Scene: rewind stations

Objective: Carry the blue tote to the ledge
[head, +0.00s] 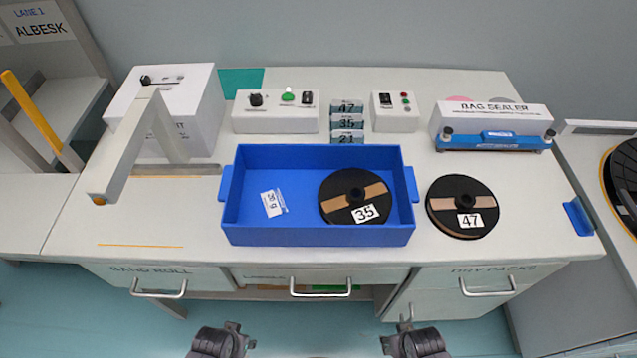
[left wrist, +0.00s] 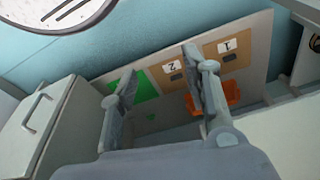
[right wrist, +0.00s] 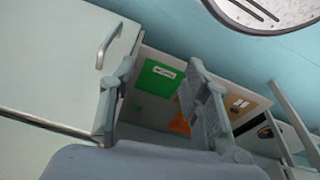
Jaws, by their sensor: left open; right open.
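The blue tote (head: 300,235) stands upright on the bench top, with a handle on its left and right ends. Inside it lie a black reel marked 35 (head: 338,181) at the right and a white packet (head: 270,203) at the left. My left gripper (head: 242,337) and my right gripper (head: 392,335) are both low in the head view, in front of the bench and apart from the tote. Both are open and empty; their fingers also show in the left wrist view (left wrist: 160,85) and the right wrist view (right wrist: 160,85). The ledge cannot be made out for certain.
A black reel marked 47 (head: 462,207) lies right of the tote. A bag sealer (head: 492,125) and control boxes (head: 276,112) stand behind. A white machine with an arm (head: 125,145) stands left. Drawer handles (head: 320,292) stick out in front. The bench's front-left top is clear.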

